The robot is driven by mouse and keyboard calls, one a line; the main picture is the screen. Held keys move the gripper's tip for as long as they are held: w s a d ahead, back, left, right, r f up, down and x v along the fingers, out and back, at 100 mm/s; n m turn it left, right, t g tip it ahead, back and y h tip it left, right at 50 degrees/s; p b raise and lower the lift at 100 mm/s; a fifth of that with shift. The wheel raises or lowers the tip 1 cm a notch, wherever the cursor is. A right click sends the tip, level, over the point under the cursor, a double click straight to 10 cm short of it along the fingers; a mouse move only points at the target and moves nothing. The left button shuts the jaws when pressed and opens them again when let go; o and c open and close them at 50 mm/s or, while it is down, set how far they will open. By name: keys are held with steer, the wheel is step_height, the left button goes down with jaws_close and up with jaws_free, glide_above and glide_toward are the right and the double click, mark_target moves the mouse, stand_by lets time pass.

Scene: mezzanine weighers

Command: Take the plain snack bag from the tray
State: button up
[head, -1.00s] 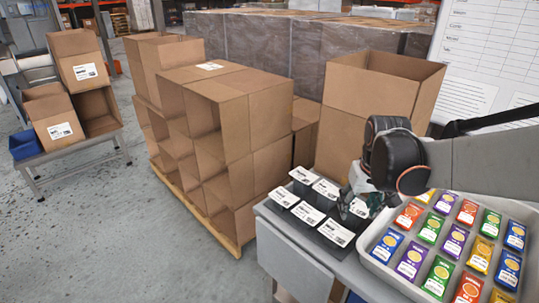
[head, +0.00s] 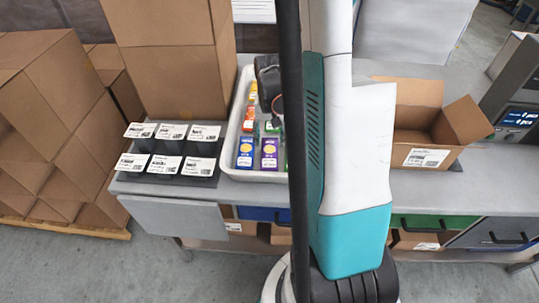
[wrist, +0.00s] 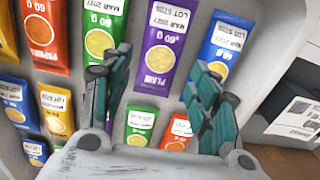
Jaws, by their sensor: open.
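In the wrist view, a purple snack bag marked PLAIN (wrist: 165,40) lies face up in the light grey tray. My gripper (wrist: 155,78) is open, its two green fingers apart and nothing held between them. The fingertips show just below and to either side of this purple bag; I cannot tell their height above it. In the head view, the tray (head: 236,108) stands on the bench, with a purple bag (head: 270,153) at its near end. My arm hides much of the tray and most of the gripper there.
Green (wrist: 105,30), blue (wrist: 220,45) and orange bags lie close around the purple one. An open cardboard box (head: 435,140) stands right of the tray. Several labelled black stands (head: 170,145) are on the left, and tall cartons (head: 170,75) behind them.

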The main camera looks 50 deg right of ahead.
mark_target(270, 148)
steer(key=shift+w+d+f+b, duration=0.1)
steer(key=shift+f+b, duration=0.45)
steer(key=shift+f, duration=1.1)
steer(key=shift+w+d+f+b, duration=0.1)
steer(key=shift+f+b, duration=0.45)
steer(key=shift+f, duration=1.1)
steer(key=c, duration=0.7)
